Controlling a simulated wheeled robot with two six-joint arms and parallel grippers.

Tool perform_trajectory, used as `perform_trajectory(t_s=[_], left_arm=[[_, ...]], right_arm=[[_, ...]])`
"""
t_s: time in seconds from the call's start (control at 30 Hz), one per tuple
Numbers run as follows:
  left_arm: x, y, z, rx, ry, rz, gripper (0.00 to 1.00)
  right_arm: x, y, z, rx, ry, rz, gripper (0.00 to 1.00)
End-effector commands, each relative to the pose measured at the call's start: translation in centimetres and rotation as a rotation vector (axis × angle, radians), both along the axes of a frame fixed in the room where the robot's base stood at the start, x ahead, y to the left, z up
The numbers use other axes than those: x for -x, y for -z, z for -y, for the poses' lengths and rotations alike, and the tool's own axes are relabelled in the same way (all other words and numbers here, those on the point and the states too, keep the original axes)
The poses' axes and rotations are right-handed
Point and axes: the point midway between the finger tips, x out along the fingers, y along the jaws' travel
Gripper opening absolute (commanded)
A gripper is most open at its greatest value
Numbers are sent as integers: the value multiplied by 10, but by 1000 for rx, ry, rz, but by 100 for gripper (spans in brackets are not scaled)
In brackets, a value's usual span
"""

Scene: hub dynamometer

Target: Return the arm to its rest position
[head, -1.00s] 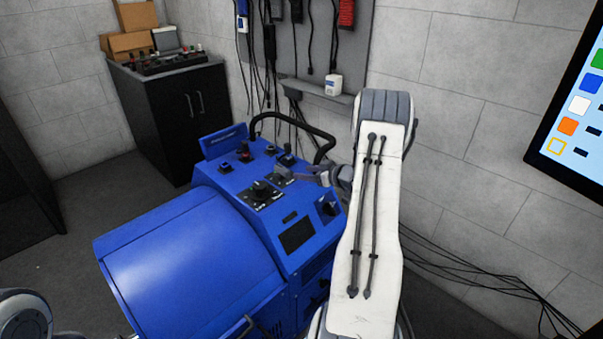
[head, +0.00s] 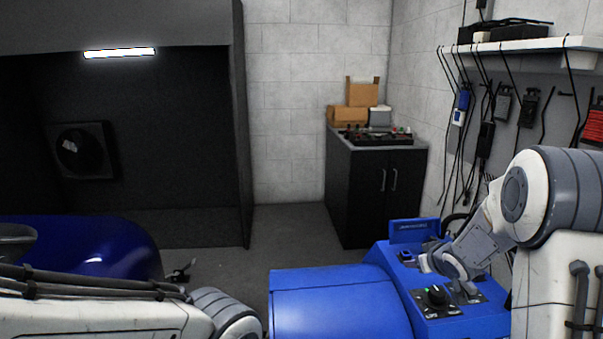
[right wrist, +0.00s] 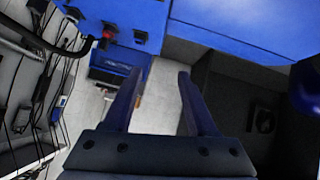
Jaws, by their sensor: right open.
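My right arm comes in from the right in the head view and bends down over the blue dynamometer console (head: 458,325). Its gripper (head: 428,262) is small and partly hidden by the wrist there. In the right wrist view both dark fingers of the gripper (right wrist: 162,75) stand apart with nothing between them, and floor shows in the gap. My left arm lies across the lower left of the head view, with its gripper out of the picture. A black knob (head: 436,295) with a green spot beside it is on the console. A red button (right wrist: 107,37) shows in the right wrist view.
The blue rounded cover (head: 340,302) is left of the console. A black cabinet (head: 372,190) with boxes stands behind. Cables and tools hang on the right wall under a white shelf (head: 530,45). A dark booth (head: 180,140) and a blue car body (head: 90,250) are at left.

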Motion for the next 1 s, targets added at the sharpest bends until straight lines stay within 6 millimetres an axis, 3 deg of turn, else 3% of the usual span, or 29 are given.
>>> perform_trajectory(t_s=[0.03, 0.1, 0.27, 0.4, 0.5, 0.6, 0.7, 0.83, 1.0], left_arm=[[0, -5, 0, 0, 0, 0, 52], [0, -8, 0, 0, 0, 0, 52], [0, -15, 0, 0, 0, 0, 52], [0, -20, 0, 0, 0, 0, 52], [0, -23, 0, 0, 0, 0, 52], [0, -26, 0, 0, 0, 0, 52], [0, -27, 0, 0, 0, 0, 52], [0, -27, 0, 0, 0, 0, 52], [0, -27, 0, 0, 0, 0, 52]], right_arm=[[11, -17, -44, 15, -26, -44, 57], [36, -26, -91, 27, -44, -122, 57], [117, -39, -180, 37, -118, -311, 57], [208, -44, -236, 39, -217, -492, 57], [274, -46, -260, 43, -297, -618, 57], [328, -48, -272, 48, -371, -724, 57], [366, -49, -276, 55, -427, -802, 57], [389, -50, -277, 59, -459, -851, 57], [391, -49, -277, 59, -463, -859, 57]])
